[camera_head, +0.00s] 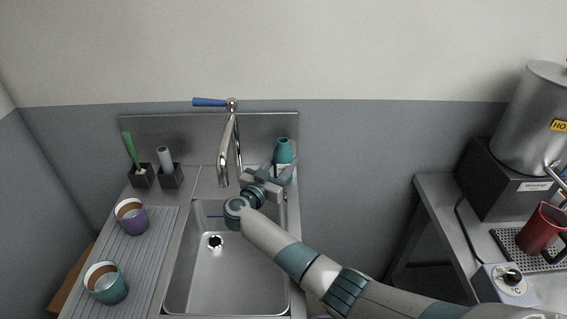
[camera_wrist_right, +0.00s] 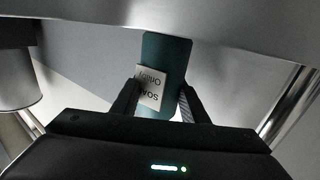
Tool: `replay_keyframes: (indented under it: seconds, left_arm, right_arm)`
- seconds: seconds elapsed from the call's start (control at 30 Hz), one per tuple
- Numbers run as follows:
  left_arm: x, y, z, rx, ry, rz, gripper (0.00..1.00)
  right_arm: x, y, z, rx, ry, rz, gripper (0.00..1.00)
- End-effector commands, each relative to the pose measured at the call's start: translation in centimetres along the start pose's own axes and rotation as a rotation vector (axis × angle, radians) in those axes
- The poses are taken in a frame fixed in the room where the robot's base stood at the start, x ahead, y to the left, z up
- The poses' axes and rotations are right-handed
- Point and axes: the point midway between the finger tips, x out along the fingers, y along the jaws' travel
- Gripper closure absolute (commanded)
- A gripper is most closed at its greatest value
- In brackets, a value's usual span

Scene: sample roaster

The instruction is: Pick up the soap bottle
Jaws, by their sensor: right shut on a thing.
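The soap bottle (camera_head: 284,152) is teal and stands at the back right corner of the sink unit, behind the basin. In the right wrist view the bottle (camera_wrist_right: 165,62) shows a white label with dark lettering and lies between the two fingers. My right gripper (camera_head: 280,172) reaches over the basin and is shut on the bottle, one finger on each side. In the right wrist view its fingers (camera_wrist_right: 160,100) press near the label. The bottle's base is hidden, so I cannot tell whether it touches the surface. My left gripper is not in view.
The tap (camera_head: 228,150) with a blue lever rises just left of my right gripper. A purple cup (camera_head: 131,221) and a teal cup (camera_head: 112,291) stand on the ribbed drainer. Two brush holders are at the back left. A red jug (camera_head: 541,232) is far right.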

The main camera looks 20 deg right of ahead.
Motion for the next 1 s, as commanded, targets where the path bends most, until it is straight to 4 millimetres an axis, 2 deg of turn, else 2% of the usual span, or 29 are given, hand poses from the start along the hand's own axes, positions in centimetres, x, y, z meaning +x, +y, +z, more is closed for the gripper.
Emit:
replay_keyframes:
  seconds: [0.27,0.63,0.77,1.0]
  left_arm:
    - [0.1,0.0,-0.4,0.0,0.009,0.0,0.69]
    - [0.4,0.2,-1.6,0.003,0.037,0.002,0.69]
    - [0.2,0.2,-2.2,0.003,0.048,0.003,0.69]
    - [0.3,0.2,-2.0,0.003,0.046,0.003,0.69]
  right_arm:
    - [0.0,0.0,-1.1,0.003,0.0,0.0,0.89]
    - [0.0,0.1,-3.8,0.004,0.001,0.001,0.89]
    - [0.1,1.2,-4.3,0.004,0.0,0.0,0.89]
    - [0.3,3.4,-5.6,0.004,0.001,0.0,0.89]
